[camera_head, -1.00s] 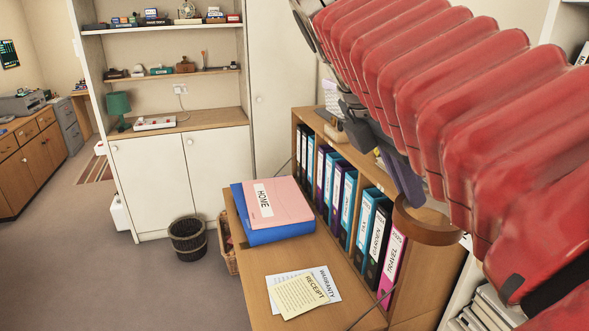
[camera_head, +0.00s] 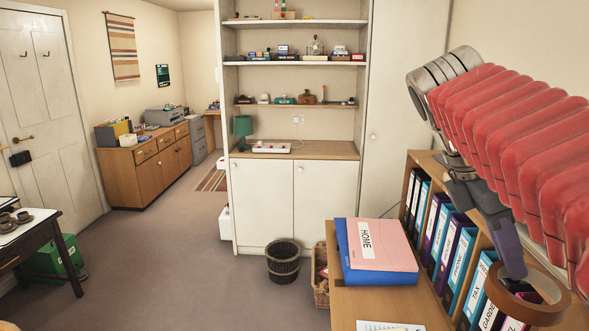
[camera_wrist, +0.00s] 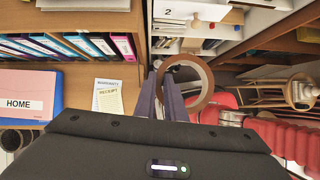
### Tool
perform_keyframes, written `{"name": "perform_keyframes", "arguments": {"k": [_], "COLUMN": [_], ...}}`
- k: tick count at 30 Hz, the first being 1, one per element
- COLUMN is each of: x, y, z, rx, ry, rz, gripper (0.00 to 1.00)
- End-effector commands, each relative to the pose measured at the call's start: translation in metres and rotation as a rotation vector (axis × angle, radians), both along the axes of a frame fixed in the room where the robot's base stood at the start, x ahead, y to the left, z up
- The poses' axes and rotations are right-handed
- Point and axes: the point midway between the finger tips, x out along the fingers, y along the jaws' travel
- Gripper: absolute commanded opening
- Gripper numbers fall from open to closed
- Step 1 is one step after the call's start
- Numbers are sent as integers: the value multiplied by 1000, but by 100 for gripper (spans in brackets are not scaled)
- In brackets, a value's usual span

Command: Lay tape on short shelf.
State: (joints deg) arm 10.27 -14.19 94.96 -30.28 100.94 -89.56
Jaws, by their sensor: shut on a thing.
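My gripper (camera_head: 512,268) is shut on a roll of brown tape (camera_head: 535,314), a wide ring held by one side of its rim. In the wrist view the two fingers (camera_wrist: 163,90) pinch the left side of the tape ring (camera_wrist: 208,85). In the head view the tape hangs in front of the binders at the right end of a low wooden shelf unit (camera_head: 424,160). I cannot tell its exact height or whether it touches anything. Which surface is the short shelf is not clear from the pictures.
A desk (camera_head: 395,305) in front of the binders bears a pink HOME folder (camera_head: 382,245) on a blue one (camera_head: 365,272), and papers. A wastebasket (camera_head: 283,265) stands on the floor. A tall white shelf unit (camera_head: 228,150) holds small items. Open floor lies to the left.

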Motion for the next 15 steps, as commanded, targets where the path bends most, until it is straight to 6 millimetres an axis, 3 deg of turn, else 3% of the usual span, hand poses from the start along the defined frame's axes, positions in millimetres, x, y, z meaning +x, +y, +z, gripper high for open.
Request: {"name": "perform_keyframes", "arguments": {"k": [15], "x": [92], "y": [26], "z": [-67], "rx": [0], "ry": [4], "rz": [-260], "gripper": [0]}}
